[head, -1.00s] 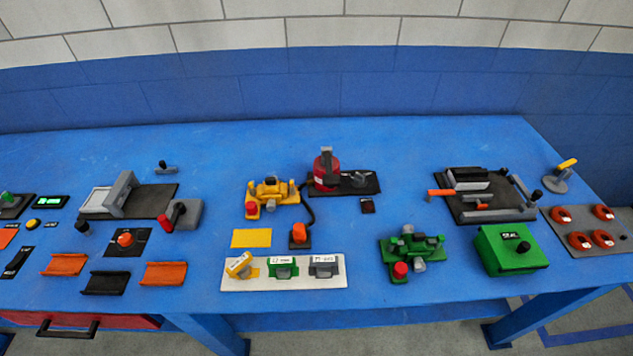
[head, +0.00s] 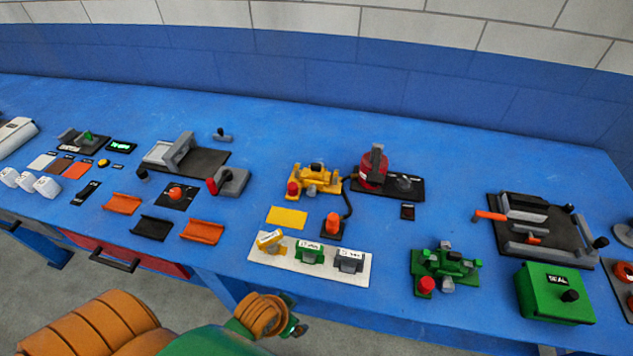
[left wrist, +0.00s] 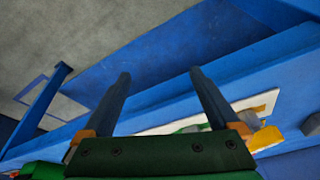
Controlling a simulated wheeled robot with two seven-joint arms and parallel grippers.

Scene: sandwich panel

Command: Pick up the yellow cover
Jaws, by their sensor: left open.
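The yellow cover (head: 270,239) sits tilted at the left end of a white tray (head: 358,284) on the blue table, beside a green cover (head: 309,254) and a grey cover (head: 349,260). My left arm comes in from the bottom left of the head view, below the table's front edge; its gripper is barely visible there. In the left wrist view my left gripper (left wrist: 160,74) shows two dark fingers spread apart with nothing between them. The white tray (left wrist: 262,102) lies beyond the right finger, with a yellow part behind it that I cannot identify for sure. My right gripper is not in view.
A flat yellow plate (head: 287,217) and an orange-topped button (head: 333,224) lie just behind the tray. A yellow fixture (head: 316,181) stands farther back. A green fixture (head: 446,270) stands to the right. Orange and black holders lie left. The table front edge lies between my arm and tray.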

